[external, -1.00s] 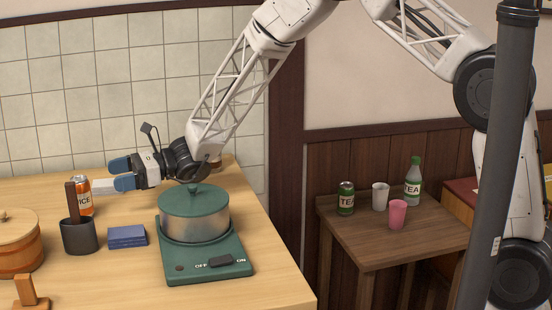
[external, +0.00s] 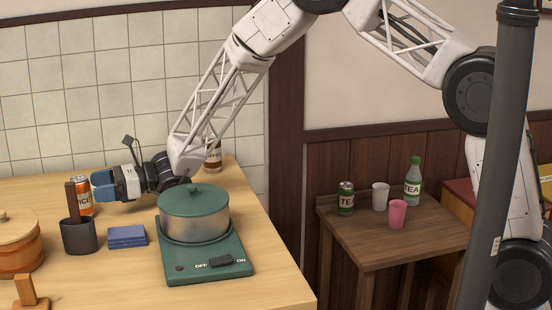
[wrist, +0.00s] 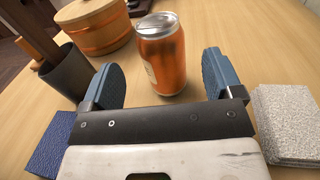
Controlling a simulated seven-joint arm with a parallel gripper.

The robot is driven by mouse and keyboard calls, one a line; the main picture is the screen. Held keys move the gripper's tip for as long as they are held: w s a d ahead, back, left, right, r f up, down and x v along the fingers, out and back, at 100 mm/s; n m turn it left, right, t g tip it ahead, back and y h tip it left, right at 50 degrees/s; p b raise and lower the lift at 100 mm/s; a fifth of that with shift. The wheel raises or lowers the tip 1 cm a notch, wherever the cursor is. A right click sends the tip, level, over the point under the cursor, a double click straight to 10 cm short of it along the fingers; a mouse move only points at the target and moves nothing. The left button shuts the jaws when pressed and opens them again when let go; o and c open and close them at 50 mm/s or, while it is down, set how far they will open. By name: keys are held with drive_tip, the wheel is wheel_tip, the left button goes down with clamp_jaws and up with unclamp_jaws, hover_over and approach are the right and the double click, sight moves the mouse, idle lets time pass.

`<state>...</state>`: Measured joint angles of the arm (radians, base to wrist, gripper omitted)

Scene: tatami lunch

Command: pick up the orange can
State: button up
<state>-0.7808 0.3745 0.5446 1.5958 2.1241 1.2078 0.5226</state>
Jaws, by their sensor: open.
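The orange can (external: 85,197) stands upright on the wooden table at the left, partly behind a dark cup's wooden handle in the external view. In the wrist view the orange can (wrist: 163,60) stands just beyond and between the two blue fingertips. My gripper (wrist: 163,85) is open, with a finger on each side of the can's near side. In the external view my gripper (external: 102,185) is low over the table, pointing left, its tips close beside the can. Whether a finger touches the can cannot be told.
A dark cup (external: 79,237) with a wooden-handled item stands in front of the can. A wooden tub (external: 14,256) is at far left. A blue box (external: 127,237) and a pot (external: 194,220) on a green stove are nearby. A light speckled block (wrist: 284,125) lies right of my gripper.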

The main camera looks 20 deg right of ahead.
sight(80, 189)
drive_tip(key=shift+a, duration=0.1)
drive_tip(key=shift+s+a, duration=0.15)
drive_tip(key=shift+a, duration=1.15)
drive_tip(key=shift+s+a, duration=0.15)
drive_tip(key=shift+a, duration=1.15)
drive_tip(key=c, duration=1)
drive_tip(key=shift+r, duration=5)
